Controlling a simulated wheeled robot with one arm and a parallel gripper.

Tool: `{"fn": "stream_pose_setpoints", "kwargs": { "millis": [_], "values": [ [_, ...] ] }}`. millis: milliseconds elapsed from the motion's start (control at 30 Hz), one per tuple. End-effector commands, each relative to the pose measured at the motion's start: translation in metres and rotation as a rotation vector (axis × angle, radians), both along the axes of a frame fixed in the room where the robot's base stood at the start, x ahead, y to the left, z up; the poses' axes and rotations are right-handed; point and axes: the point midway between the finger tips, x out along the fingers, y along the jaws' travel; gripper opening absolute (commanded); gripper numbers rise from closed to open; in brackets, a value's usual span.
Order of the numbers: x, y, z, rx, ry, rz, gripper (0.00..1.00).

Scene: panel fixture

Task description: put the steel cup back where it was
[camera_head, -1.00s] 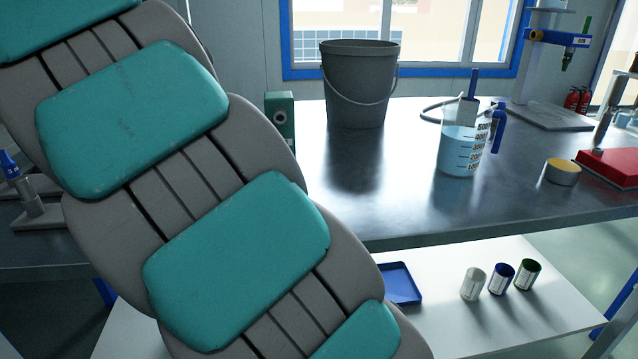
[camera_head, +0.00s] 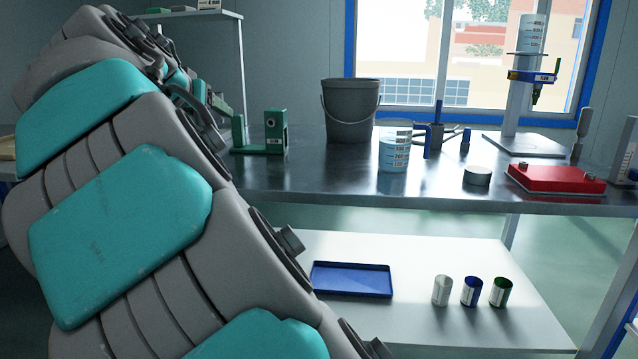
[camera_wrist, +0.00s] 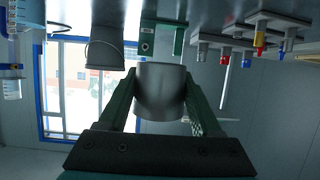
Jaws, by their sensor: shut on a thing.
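The steel cup (camera_wrist: 162,92) is a plain grey metal cylinder in the middle of the wrist view. My gripper (camera_wrist: 161,85) has its two green fingers on either side of the cup and is shut on it. The wrist picture is upside down, with the bench surface at the top. In the head view my own arm fills the left side, and I cannot make out the cup there.
A grey bucket (camera_head: 350,112), a green fixture (camera_head: 274,134), a beaker (camera_head: 394,150), a small round container (camera_head: 477,176) and a red device (camera_head: 555,179) stand on the bench. Bare bench shows before the bucket.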

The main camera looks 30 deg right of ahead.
Motion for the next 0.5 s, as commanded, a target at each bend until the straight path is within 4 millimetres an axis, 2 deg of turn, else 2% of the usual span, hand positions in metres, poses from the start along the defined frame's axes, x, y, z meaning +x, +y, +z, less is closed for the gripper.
{"fn": "stream_pose_setpoints", "kwargs": {
  "millis": [33,100,200,300,400,500],
  "values": [
    [-0.007,-0.025,-0.022,-0.007,0.007,-0.064,0.0],
    [-0.017,-0.052,-0.042,-0.006,0.005,-0.139,0.0],
    [-0.032,-0.091,-0.069,-0.003,0.004,-0.248,0.0],
    [-0.047,-0.123,-0.086,0.001,-0.005,-0.334,0.0],
    [-0.058,-0.144,-0.097,0.007,-0.013,-0.393,0.0],
    [-0.064,-0.155,-0.103,0.007,-0.017,-0.424,0.0]
  ]
}}
